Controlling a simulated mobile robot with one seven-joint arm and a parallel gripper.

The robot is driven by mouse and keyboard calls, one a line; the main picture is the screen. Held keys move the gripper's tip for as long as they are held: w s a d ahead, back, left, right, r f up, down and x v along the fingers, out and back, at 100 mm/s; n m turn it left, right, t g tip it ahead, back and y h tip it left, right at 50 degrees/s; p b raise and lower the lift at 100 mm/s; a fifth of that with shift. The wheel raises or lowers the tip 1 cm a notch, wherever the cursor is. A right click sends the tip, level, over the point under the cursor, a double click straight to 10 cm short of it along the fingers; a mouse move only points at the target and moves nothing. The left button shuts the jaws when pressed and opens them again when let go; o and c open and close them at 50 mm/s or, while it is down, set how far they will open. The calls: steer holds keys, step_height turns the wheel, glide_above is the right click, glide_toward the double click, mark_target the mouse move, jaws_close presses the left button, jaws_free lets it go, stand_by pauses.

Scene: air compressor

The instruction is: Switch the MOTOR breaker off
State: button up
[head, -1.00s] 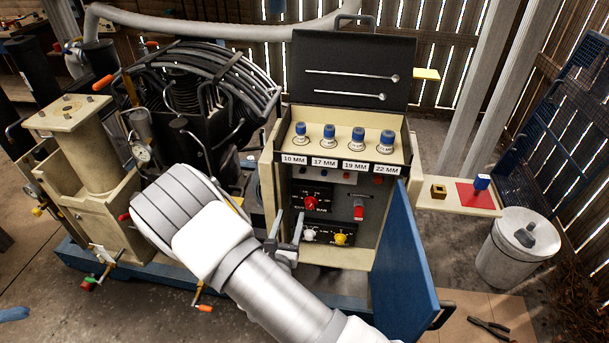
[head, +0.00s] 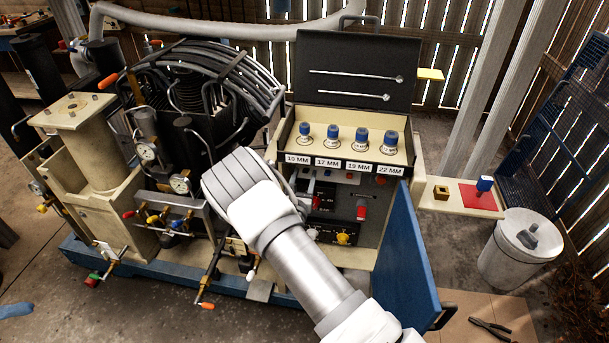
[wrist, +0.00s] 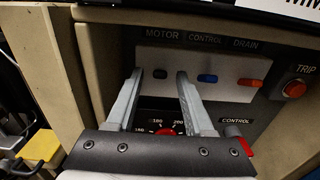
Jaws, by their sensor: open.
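In the wrist view, the grey panel carries a row of small breakers under a label strip. My gripper (wrist: 158,76) is open and empty. Its two fingers point at the panel, and the MOTOR breaker shows between their tips. I cannot tell whether they touch the panel. In the head view, my wrist hides the panel's left part and most of the gripper.
A red TRIP button (wrist: 295,88) sits right of the breakers. A dial with a red centre (wrist: 165,131) and a red handle (wrist: 245,147) lie below. The cabinet's blue door (head: 408,265) stands open at the right. A tray of sockets (head: 345,150) is above the panel.

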steer(key=shift+w, duration=0.4)
steer(key=shift+c, duration=0.3)
jaws_close()
